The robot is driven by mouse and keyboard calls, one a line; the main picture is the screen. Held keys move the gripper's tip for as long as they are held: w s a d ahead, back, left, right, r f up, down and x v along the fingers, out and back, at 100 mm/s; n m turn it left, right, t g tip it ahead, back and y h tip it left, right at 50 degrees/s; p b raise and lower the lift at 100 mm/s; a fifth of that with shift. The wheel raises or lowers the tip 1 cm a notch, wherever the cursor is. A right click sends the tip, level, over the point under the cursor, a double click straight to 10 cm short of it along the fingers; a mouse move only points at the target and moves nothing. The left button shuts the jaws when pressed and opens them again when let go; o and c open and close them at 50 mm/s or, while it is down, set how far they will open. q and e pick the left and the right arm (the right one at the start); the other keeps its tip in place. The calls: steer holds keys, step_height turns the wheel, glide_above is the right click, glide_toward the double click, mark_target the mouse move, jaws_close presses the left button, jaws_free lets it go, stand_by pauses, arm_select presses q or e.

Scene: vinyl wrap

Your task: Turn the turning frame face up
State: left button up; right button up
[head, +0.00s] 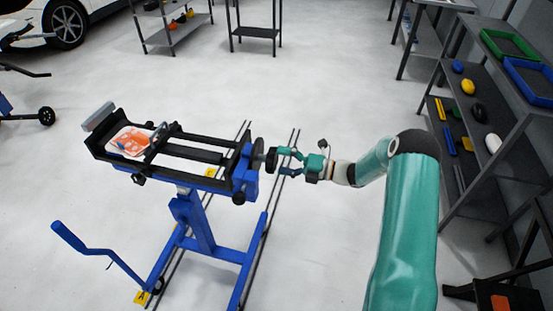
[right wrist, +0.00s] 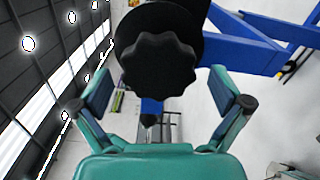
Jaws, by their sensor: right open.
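The turning frame (head: 205,138) is a black rectangular frame on a blue stand (head: 201,222) in the middle of the head view. An orange and white piece (head: 129,141) lies at its left end. A dark round knob (head: 271,159) sits at the frame's right end. In the right wrist view the lobed black knob (right wrist: 158,62) is large and close ahead. My right gripper (head: 285,161) is open at the knob; in the right wrist view its fingers (right wrist: 165,92) stand apart on either side, below the knob's middle. Contact cannot be told. My left gripper is not in view.
A grey shelf (head: 480,128) on the right holds green and blue trays and several small items. A blue crank handle (head: 70,237) sticks out left of the stand. Dark floor rails (head: 262,215) run beneath it. A white car (head: 70,20) stands at the back left. Much pale floor is free.

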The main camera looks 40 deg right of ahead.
steer(key=v, duration=1)
steer(key=shift+s, duration=0.1)
steer(key=s+a+f+n+g, duration=0.1)
steer(key=a+f+n+g, duration=0.35)
steer(key=a, duration=0.35)
steer(key=s+a+f+n+g, duration=0.1)
steer(key=a+f+n+g, duration=0.3)
steer(key=a+f, duration=0.25)
steer(key=s+a+f+n+g+h, duration=0.1)
steer(key=s+a+f+n+h, duration=0.1)
steer(key=a+n, duration=0.4)
steer(key=s+a+f+n+g+h, duration=0.2)
steer(key=s+a+f+n, duration=0.2)
steer(key=n, duration=1.2)
steer(key=s+a+f+n+g+h, duration=0.2)
steer(key=s+a+n, duration=0.6)
steer(key=n, duration=0.4)
steer(key=shift+a+f+h, duration=0.5)
steer(key=shift+a+f, duration=0.05)
steer(key=shift+f, duration=0.3)
